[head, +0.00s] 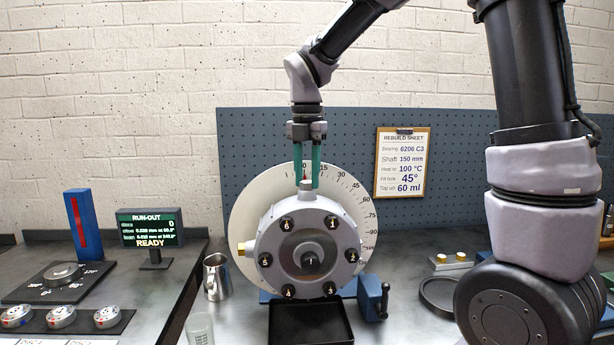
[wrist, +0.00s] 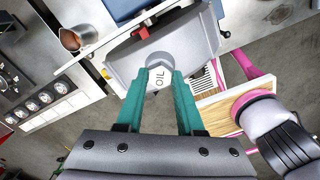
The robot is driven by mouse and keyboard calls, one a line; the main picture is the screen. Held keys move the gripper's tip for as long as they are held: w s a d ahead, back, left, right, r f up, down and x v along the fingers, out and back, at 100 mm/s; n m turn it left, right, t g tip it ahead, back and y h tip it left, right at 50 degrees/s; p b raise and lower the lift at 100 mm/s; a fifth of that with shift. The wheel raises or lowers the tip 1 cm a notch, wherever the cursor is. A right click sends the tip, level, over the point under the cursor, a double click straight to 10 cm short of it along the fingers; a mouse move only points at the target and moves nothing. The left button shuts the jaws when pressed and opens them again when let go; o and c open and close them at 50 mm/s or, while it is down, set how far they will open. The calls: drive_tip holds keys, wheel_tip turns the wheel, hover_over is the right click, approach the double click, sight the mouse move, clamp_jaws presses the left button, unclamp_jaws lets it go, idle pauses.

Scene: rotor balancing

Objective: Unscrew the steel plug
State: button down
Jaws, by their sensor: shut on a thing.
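The round grey housing (head: 272,232) has numbered bolts on its face and stands upright in front of a white degree dial. The steel plug (head: 306,187) is at the top of the housing. My gripper (head: 307,184) points straight down from above, its two teal fingers one on each side of the plug. In the wrist view, the fingertips are closed on the grey plug (wrist: 158,61), and the word OIL shows between the fingers. The fingers partly hide the plug, so its thread cannot be seen.
A brass plug (head: 242,248) sticks out of the housing's left side. A black tray (head: 345,336) lies below the housing. A metal jug (head: 216,277) and a clear glass (head: 199,328) stand at left. A blue vise (head: 372,297) is at right. The run-out display (head: 151,230) reads READY.

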drive_tip(key=n, duration=0.6)
drive_tip(key=shift+n, duration=0.4)
drive_tip(key=shift+c, duration=2.3)
unclamp_jaws()
drive_tip(key=shift+c, duration=0.3)
drive_tip(key=m, duration=1)
drive_tip(key=shift+m, duration=0.4)
drive_tip(key=m, duration=0.7)
drive_tip(key=shift+m, duration=0.3)
